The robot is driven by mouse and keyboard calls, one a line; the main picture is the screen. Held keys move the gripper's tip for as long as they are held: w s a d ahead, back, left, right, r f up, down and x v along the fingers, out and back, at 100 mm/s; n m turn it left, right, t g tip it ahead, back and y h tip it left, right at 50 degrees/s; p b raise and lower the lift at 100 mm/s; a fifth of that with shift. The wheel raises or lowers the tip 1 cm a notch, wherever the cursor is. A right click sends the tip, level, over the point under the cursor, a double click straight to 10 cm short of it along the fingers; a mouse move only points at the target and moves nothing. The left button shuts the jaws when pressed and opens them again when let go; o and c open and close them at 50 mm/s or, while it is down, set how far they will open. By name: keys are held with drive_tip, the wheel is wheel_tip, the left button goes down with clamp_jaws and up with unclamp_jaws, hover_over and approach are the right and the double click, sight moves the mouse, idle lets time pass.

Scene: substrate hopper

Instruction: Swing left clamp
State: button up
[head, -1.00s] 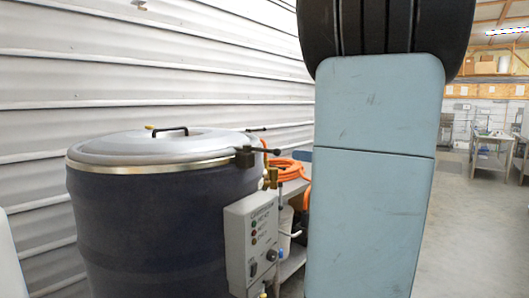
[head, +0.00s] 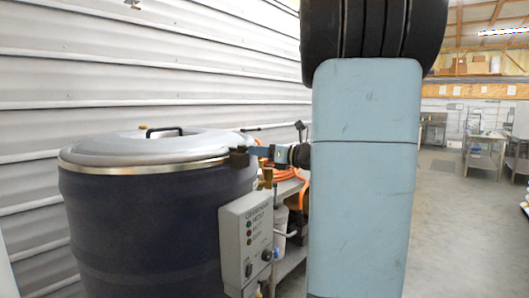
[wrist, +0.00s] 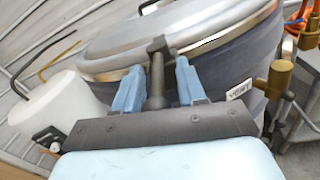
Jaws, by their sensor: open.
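A dark clamp (head: 239,157) sits on the front right rim of the drum's grey lid (head: 150,146). In the wrist view the clamp's dark handle (wrist: 156,88) points back toward my gripper (wrist: 159,66). The blue fingers are apart, one on each side of the handle, and the clamp's head shows just beyond the fingertips. I cannot tell whether either finger touches the handle. In the head view my gripper (head: 263,150) reaches in from the right at rim height, and its far finger is partly hidden. A second dark rod (head: 263,126) shows at the lid's back right.
A grey control box (head: 247,240) is on the drum (head: 150,235). A brass valve (wrist: 274,80) with a "VENT" tag (wrist: 239,90) is right of my gripper. A white container (wrist: 58,105) is left. An orange hose (head: 284,170) lies behind. Open floor (head: 465,230) is at right.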

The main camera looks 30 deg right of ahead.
drive_tip(key=shift+c, duration=0.3)
clamp_jaws()
